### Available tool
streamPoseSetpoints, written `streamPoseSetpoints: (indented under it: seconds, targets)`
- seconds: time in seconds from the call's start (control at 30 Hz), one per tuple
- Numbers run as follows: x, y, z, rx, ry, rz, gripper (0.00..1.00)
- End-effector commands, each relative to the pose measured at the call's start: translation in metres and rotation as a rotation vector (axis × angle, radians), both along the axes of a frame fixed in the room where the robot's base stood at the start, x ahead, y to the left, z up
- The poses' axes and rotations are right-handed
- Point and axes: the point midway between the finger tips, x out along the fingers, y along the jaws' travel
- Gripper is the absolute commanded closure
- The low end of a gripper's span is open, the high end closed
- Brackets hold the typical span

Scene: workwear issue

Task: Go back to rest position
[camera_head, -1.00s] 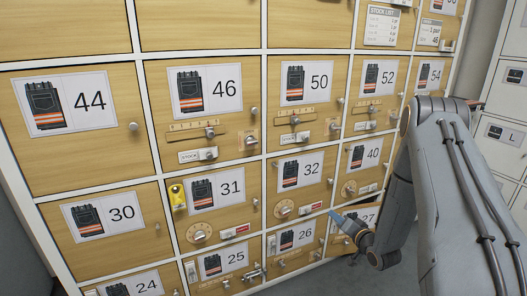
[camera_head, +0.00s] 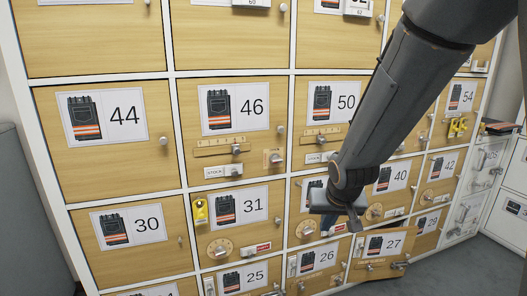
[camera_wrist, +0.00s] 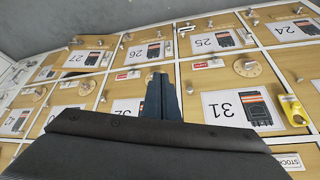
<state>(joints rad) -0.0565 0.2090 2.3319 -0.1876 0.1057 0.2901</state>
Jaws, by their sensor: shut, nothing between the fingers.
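My gripper (camera_head: 356,222) hangs in front of the locker wall, near the doors around 32 and 27, at the end of my arm. In the wrist view its dark blue fingers (camera_wrist: 162,97) are together with nothing between them. The fingers show against the doors, apart from any handle as far as I can see. Door 27 (camera_head: 378,252) stands swung out from the wall, with a dark gap beside it. It also shows in the wrist view (camera_wrist: 84,60). My arm hides much of door 32 and the door above it.
Wooden locker doors with number cards, knobs and latches fill the view. A yellow tag (camera_head: 201,211) hangs by door 31 (camera_head: 238,207). Yellow pieces (camera_head: 457,127) hang near door 54. White lockers (camera_head: 490,160) stand at the right. Grey floor (camera_head: 455,270) is clear at lower right.

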Motion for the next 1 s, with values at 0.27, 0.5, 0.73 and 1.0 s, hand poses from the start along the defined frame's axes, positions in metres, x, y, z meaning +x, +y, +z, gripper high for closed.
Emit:
streamPoseSetpoints:
  seconds: [0.27, 0.5, 0.73, 1.0]
  targets:
    - [-0.127, 0.048, 0.041, -0.04, 0.235, 0.149, 1.0]
    - [-0.201, 0.065, 0.056, -0.041, 0.368, 0.246, 1.0]
    - [-0.255, 0.074, 0.067, -0.037, 0.46, 0.326, 1.0]
    - [-0.266, 0.066, 0.085, -0.033, 0.486, 0.308, 1.0]
